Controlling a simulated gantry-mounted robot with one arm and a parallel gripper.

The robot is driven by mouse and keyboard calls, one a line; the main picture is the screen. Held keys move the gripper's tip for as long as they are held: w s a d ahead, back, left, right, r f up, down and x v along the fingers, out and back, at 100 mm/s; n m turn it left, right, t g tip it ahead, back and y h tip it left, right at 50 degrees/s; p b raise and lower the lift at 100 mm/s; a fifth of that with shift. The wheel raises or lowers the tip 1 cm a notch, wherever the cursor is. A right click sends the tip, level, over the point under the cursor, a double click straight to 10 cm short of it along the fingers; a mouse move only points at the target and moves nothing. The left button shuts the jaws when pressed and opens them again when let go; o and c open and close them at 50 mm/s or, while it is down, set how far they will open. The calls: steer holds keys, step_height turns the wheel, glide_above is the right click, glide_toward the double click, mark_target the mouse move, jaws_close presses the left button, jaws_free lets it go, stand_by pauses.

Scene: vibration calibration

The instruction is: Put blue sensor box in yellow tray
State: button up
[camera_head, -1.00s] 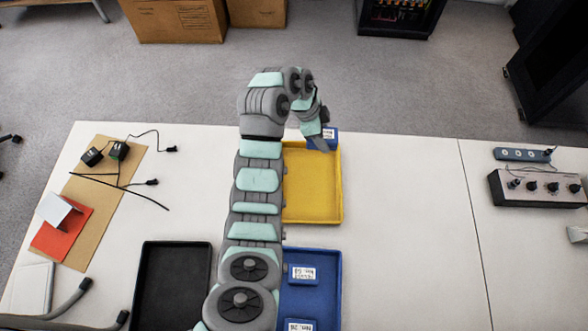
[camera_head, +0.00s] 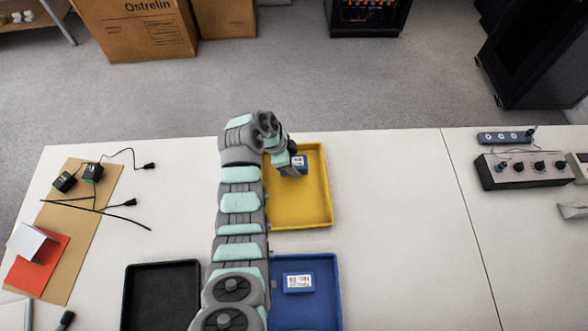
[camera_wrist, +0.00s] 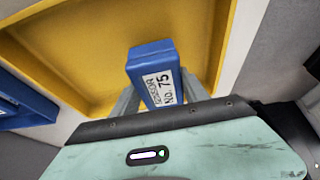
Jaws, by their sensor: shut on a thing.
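My gripper (camera_head: 291,160) is shut on a blue sensor box (camera_head: 298,169) with a white label. The yellow tray (camera_head: 314,206) lies on the table at centre. The held box is over the tray's far half, inside its outline in the head view. I cannot tell whether it touches the tray floor. My arm covers part of the tray's left side. The wrist view shows the yellow tray (camera_wrist: 95,60) around the box.
A blue tray (camera_head: 334,290) stands nearer, holding another labelled blue box (camera_head: 299,284). A black tray (camera_head: 162,293) is to its left. Adapters and cables (camera_head: 92,190) lie at left. A control box (camera_head: 523,170) and power strip (camera_head: 505,137) are at right. The table right of the yellow tray is clear.

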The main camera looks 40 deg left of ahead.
steer(key=shift+f, duration=2)
steer(key=shift+f+b, duration=0.2)
steer(key=shift+b, duration=0.1)
steer(key=o, duration=1.5)
steer(key=v, duration=1.2)
steer(key=shift+r, duration=0.15)
